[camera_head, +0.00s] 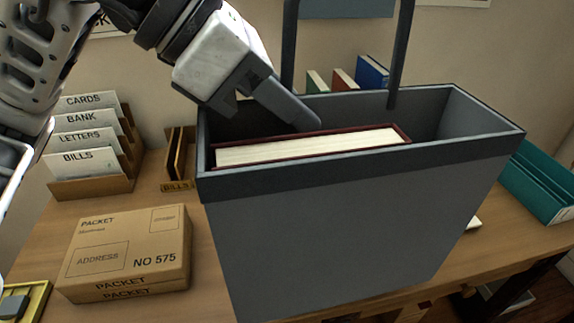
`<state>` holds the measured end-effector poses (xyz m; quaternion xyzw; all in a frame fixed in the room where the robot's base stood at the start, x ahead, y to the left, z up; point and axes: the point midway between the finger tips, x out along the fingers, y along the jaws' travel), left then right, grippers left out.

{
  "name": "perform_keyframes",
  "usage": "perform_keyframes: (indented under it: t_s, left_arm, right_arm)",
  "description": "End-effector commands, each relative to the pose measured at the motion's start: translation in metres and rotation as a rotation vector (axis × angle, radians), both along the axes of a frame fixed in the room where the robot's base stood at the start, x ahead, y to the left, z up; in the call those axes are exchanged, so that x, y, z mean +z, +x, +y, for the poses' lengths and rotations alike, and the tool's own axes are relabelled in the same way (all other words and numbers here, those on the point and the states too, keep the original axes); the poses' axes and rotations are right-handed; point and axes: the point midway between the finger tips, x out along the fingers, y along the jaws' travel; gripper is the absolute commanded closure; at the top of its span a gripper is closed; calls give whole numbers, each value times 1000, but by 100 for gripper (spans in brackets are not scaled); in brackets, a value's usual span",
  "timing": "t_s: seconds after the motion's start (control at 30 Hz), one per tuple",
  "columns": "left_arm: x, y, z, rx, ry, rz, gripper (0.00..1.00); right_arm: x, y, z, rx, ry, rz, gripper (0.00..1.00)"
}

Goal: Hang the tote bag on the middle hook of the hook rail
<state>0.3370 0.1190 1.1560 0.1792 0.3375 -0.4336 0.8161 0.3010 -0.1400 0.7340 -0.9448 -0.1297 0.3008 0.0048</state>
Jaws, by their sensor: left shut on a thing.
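The tote bag (335,235) is a large grey open-topped bag with a dark rim, close in front, upright, covering part of the table. Its two dark handle bars (401,50) rise from the far rim and leave the top of the view. A book (310,147) with a dark red cover and cream pages sits in the bag's mouth, page edge up. My left gripper (300,118) reaches in over the bag's left side and is shut on the book's upper edge; its far finger is partly hidden. My right gripper and the hook rail are not in view.
On the wooden table (215,268) are a cardboard packet (127,250), a letter sorter (95,187) with labelled cards, and a small yellow tray (30,298). A teal box (540,180) is at right. Several books (371,73) stand behind the bag.

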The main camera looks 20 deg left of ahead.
Motion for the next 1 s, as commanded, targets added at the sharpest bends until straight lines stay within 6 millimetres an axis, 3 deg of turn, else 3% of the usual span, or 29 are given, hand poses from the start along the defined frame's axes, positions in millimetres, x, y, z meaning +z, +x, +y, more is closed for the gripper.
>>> perform_keyframes:
  t_s: [0.33,0.5,1.0]
  left_arm:
    - [-32,65,40,10,-4,4,100]
    - [-61,85,52,7,-3,3,100]
    - [-99,108,66,4,-2,0,100]
  right_arm:
    - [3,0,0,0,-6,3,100]
    - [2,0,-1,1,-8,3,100]
    - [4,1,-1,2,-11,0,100]
